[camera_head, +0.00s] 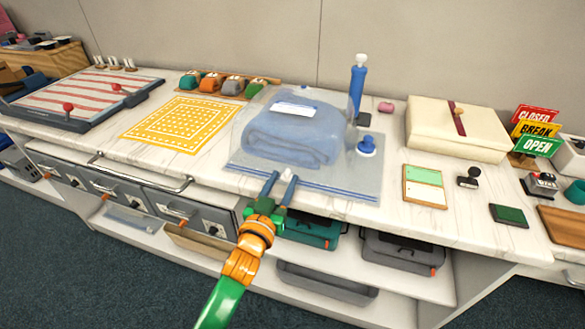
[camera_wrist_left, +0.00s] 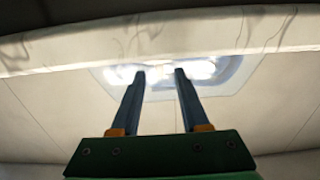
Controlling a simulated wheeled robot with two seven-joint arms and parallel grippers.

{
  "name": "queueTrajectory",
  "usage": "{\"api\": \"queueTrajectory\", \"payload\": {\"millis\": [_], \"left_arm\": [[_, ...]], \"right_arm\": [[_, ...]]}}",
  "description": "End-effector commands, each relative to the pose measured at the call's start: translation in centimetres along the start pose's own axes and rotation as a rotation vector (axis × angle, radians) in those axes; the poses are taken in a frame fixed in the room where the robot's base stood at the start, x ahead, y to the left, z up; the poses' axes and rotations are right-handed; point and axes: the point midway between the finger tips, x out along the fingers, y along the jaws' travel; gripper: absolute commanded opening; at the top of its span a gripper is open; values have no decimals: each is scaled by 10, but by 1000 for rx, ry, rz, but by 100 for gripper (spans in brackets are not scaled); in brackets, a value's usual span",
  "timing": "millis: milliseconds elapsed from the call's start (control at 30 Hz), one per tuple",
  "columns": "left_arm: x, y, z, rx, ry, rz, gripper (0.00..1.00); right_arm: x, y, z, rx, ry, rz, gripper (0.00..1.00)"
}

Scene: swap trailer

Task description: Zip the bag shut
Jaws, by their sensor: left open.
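A clear plastic bag (camera_head: 345,183) lies on the counter with a folded blue blanket (camera_head: 290,137) inside. A blue-tinted strip runs along its near edge. A small pale piece, perhaps the zip slider (camera_head: 287,173), shows on that strip by the fingertips. My left gripper (camera_head: 281,179) is at the near edge of the bag, its two blue fingers apart. In the left wrist view the open fingers (camera_wrist_left: 160,72) point at bright, blurred patches by the counter edge; I cannot tell whether they touch the bag. My right gripper is in neither view.
A blue pump (camera_head: 357,85) stands behind the bag and a blue valve cap (camera_head: 366,146) sits at its right. A yellow mat (camera_head: 185,119) lies left, a cream box (camera_head: 440,135) right. Drawers with handles (camera_head: 185,211) are below the counter's front edge.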

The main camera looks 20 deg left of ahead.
Motion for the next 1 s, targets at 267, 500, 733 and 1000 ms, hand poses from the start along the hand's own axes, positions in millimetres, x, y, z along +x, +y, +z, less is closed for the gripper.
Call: {"api": "queueTrajectory", "payload": {"millis": [267, 500, 733, 1000], "left_arm": [[38, 0, 2, 0, -4, 1, 45], [43, 0, 2, 1, -6, 1, 45], [42, 0, 3, 1, -6, 1, 4], [42, 0, 3, 1, -6, 1, 0]], "right_arm": [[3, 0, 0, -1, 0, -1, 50], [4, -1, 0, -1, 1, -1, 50], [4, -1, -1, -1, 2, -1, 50], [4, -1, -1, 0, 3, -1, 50]]}}
